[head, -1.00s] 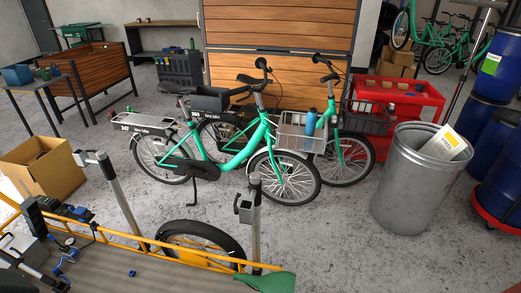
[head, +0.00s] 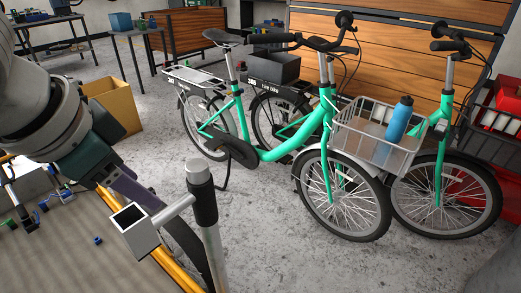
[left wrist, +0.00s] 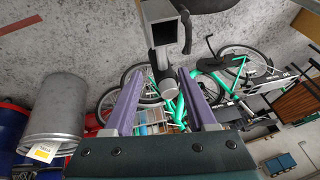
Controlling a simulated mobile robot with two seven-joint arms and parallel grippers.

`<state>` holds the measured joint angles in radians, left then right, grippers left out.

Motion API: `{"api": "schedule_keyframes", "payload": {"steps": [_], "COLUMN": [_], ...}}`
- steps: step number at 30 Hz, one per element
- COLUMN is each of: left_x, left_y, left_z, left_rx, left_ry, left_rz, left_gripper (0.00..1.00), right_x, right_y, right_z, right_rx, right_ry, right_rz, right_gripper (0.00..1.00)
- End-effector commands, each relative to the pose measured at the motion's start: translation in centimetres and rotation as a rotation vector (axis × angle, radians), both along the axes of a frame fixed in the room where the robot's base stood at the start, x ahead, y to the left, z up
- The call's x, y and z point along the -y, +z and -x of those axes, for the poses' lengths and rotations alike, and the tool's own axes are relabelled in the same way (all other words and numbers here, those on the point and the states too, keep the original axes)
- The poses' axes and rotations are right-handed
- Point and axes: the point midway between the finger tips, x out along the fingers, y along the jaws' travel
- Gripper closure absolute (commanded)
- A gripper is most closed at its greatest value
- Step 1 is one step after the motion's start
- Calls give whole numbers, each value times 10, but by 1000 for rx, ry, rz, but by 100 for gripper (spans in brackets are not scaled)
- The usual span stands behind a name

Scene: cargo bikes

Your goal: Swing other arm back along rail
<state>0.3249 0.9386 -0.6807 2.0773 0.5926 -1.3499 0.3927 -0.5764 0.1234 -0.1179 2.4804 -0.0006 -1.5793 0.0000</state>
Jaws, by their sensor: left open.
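A grey swing arm with a square tube end (head: 135,228) sticks out left from the top of an upright grey post (head: 213,245) with a black collar. A yellow rail (head: 178,270) runs below it. My left gripper (head: 152,203) reaches in from the left, its purple fingers close to the swing arm. In the left wrist view its two fingers (left wrist: 160,74) are apart, with the swing arm (left wrist: 160,45) showing between and beyond their tips. I cannot tell whether they touch it. A second post is not visible now. My right gripper is not in view.
Two green bikes (head: 268,152) stand close behind the post, one with a wire basket (head: 372,150) holding a blue bottle (head: 397,118). A cardboard box (head: 118,104) is at the left. A metal bin (left wrist: 55,112) shows in the left wrist view. Concrete floor is clear between.

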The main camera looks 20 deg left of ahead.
Motion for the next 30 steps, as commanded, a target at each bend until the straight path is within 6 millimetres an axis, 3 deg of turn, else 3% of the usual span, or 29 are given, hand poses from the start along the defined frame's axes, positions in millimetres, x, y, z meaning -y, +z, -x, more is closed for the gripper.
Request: {"api": "schedule_keyframes", "payload": {"steps": [5, 12, 18, 30], "left_x": [-2, -3, -3, -3], "left_y": [-16, -59, -84, -91], "left_z": [-7, -26, -38, -43], "left_rx": [-2, -2, -1, 0], "left_ry": [6, 6, 3, 1], "left_rz": [-1, -1, -2, -3], "left_gripper": [43, 43, 43, 43], "right_x": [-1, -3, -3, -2], "right_y": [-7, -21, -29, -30], "right_z": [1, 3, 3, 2], "right_rx": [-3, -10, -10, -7], "right_ry": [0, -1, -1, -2], "right_rz": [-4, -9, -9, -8], "right_gripper": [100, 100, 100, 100]}}
